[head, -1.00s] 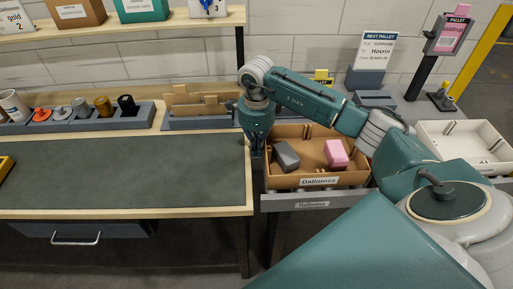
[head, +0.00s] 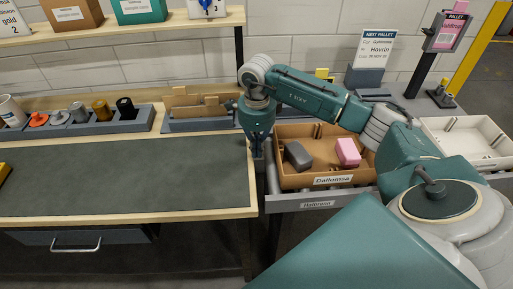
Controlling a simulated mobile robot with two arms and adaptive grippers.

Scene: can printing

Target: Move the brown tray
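The brown tray (head: 296,182) sits on the grey roller conveyor at the right of the head view, with a white label on its front. A grey block (head: 298,155) and a pink block (head: 348,152) lie inside it. My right gripper (head: 257,151) points down at the tray's left side, over the gap between the worktable and the tray. Its fingertips are small and dark, so I cannot tell whether they are open or whether they touch the tray wall. My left gripper is not in view.
A cream tray (head: 470,135) stands to the right of the brown tray, partly behind my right arm. A grey rack (head: 100,127) with several stamps lines the table's back. Bare rollers (head: 272,180) show left of the brown tray.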

